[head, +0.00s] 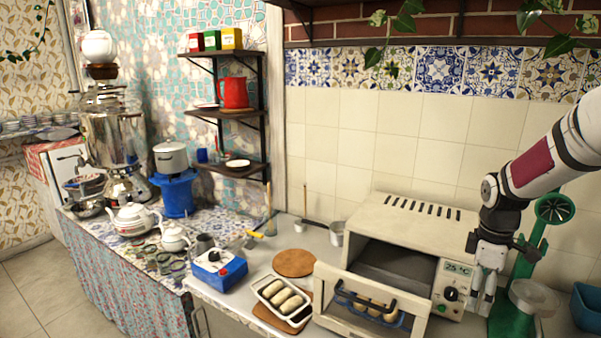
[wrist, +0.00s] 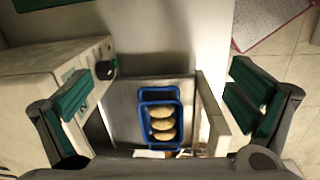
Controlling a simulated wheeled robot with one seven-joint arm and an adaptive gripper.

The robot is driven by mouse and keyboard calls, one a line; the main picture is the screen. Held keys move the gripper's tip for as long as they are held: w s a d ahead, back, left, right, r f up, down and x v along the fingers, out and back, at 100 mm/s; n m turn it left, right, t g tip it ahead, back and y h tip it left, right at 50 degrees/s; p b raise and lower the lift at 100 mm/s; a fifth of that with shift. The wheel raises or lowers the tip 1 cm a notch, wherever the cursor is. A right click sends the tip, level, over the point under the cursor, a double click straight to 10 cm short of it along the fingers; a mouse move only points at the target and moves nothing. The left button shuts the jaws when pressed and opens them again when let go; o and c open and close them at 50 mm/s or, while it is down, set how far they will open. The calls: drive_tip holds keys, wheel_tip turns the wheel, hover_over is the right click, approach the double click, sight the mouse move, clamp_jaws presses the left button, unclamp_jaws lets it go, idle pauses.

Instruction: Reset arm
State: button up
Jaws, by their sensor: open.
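My gripper (head: 484,282) hangs at the right, in front of the control panel side of the cream toaster oven (head: 400,222). In the wrist view its two green-padded fingers (wrist: 165,110) are wide apart with nothing between them. The oven door (head: 350,317) is open, folded down toward the front. A blue-rimmed tray (head: 402,318) with several bread rolls (head: 372,308) is at the open door; it also shows beyond the fingers in the wrist view (wrist: 142,124). My gripper is apart from the tray.
A white tray (head: 262,291) of rolls lies left of the oven, near a round wooden board (head: 294,263) and a blue box (head: 219,270). A green stand (head: 519,270) and a blue container (head: 587,306) are at the right. The samovar (head: 110,135) and teapots stand far left.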

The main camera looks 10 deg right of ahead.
drive_tip(key=s+a+r+m+t+h, duration=0.1)
drive_tip(key=s+a+r+m, duration=0.15)
drive_tip(key=a+r, duration=0.45)
drive_tip(key=s+a+r+m+t, duration=0.1)
drive_tip(key=s+a+r+m, duration=0.15)
drive_tip(key=a+r, duration=0.45)
drive_tip(key=s+a+r+m+t+y, duration=0.1)
drive_tip(key=s+a+r+m, duration=0.1)
drive_tip(key=s+a, duration=0.4)
drive_tip(key=s+a+r+m+t, duration=0.2)
drive_tip(key=s+a, duration=0.4)
drive_tip(key=s, duration=0.3)
drive_tip(key=shift+r+m+y, duration=0.3)
drive_tip(key=shift+r+y, duration=0.1)
